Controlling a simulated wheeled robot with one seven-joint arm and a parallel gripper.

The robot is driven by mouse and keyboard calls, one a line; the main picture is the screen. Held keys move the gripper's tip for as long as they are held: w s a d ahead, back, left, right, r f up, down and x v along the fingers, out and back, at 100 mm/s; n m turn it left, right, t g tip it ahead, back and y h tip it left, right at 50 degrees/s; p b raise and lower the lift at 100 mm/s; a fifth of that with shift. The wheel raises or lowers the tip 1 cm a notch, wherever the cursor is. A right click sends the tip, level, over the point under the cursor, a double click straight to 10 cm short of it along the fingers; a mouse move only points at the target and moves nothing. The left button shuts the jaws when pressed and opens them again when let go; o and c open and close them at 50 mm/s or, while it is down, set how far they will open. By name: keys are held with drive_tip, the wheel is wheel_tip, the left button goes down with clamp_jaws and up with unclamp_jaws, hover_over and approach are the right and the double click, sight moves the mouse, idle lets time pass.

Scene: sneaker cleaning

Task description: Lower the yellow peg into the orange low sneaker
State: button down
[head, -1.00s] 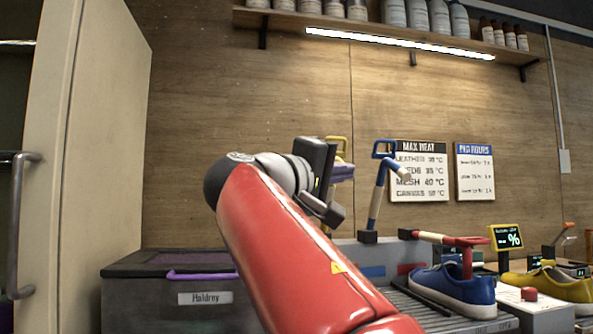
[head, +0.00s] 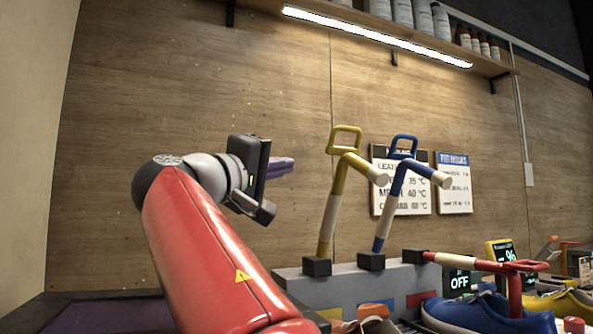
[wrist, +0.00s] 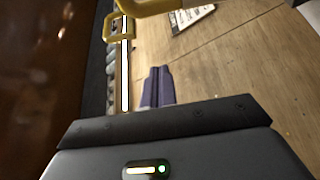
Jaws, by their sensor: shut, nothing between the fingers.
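The yellow peg (head: 338,190) is raised on a black block, with a loop handle on top and a cream end section pointing right. Its yellow loop also shows at the top of the wrist view (wrist: 119,28). My gripper (head: 282,167) is to the left of the yellow peg in the head view, with its purple fingers shut and empty. The fingers also show in the wrist view (wrist: 157,86). An orange and brown shape (head: 374,312), seemingly the orange low sneaker, is at the bottom edge, mostly cut off.
A blue peg (head: 394,200) stands raised just right of the yellow one. A red peg (head: 515,290) is lowered into a blue sneaker (head: 470,312). A yellow sneaker (head: 568,303) is at the far right. A shelf (head: 480,62) with bottles runs above; the wall left is bare.

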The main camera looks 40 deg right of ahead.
drive_tip(key=p+x, duration=0.2)
drive_tip(key=x, duration=0.8)
drive_tip(key=shift+s+a+f+b, duration=0.1)
drive_tip(key=shift+s+f+b, duration=0.35)
drive_tip(key=shift+s, duration=0.55)
drive_tip(key=shift+s+a+f+b, duration=0.1)
drive_tip(key=shift+s+f+b, duration=0.2)
drive_tip(key=shift+s+f, duration=0.45)
drive_tip(key=shift+s+r, duration=0.2)
drive_tip(key=s+a+f+m+g+h+b, duration=0.1)
drive_tip(key=s+f+b, duration=0.6)
drive_tip(key=b, duration=0.7)
drive_tip(key=shift+s+a+f+m+g+h, duration=0.4)
drive_tip(key=shift+s+m, duration=0.4)
drive_tip(key=shift+m, duration=0.6)
drive_tip(key=shift+a+r, duration=0.1)
drive_tip(key=shift+r, duration=0.05)
